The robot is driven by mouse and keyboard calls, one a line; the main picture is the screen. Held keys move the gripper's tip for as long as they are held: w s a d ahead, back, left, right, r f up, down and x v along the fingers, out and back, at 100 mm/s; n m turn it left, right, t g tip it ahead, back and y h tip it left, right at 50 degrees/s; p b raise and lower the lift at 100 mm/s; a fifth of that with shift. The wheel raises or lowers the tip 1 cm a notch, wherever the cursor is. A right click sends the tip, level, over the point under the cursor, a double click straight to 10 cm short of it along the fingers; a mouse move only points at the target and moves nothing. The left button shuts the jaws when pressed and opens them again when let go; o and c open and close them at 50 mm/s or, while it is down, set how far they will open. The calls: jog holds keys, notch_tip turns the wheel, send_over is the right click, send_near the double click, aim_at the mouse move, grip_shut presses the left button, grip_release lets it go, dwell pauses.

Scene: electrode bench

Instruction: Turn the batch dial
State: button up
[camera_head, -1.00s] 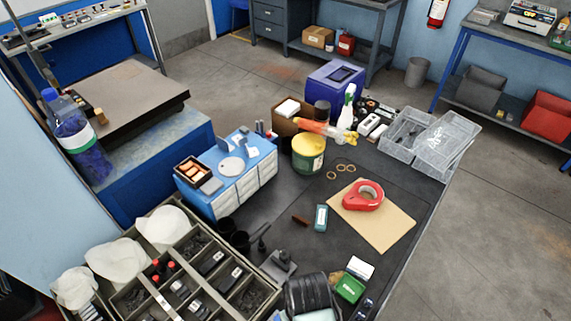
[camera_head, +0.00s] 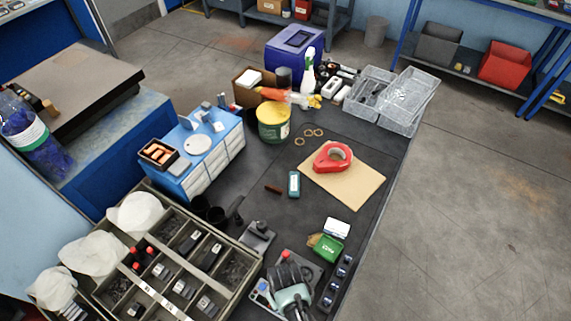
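No batch dial can be made out clearly. A grey panel (camera_head: 312,270) with a red button (camera_head: 287,255) lies at the front edge of the dark bench, low in the picture. A black ribbed part with a pale green part, seemingly the end of my arm with my gripper (camera_head: 284,276), covers the middle of this panel. My fingertips cannot be made out, nor whether they touch anything. A row of small black units (camera_head: 336,284) with bluish faces stands just right of the panel.
A compartment tray (camera_head: 235,286) stands left of the panel. A grey stand (camera_head: 258,236) and a green box (camera_head: 328,249) are close behind it. Further back are a blue drawer cabinet (camera_head: 190,186), a yellow tub (camera_head: 273,128) and a red tape dispenser (camera_head: 333,157).

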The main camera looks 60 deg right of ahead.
grip_shut()
dwell(0.3)
jog(key=shift+m, duration=0.3)
jog(key=m+p, duration=0.1)
jog(key=m, duration=0.2)
jog(key=shift+m+p, duration=0.35)
jog(key=shift+m, duration=1.65)
grip_release()
jog(key=shift+f, duration=0.1)
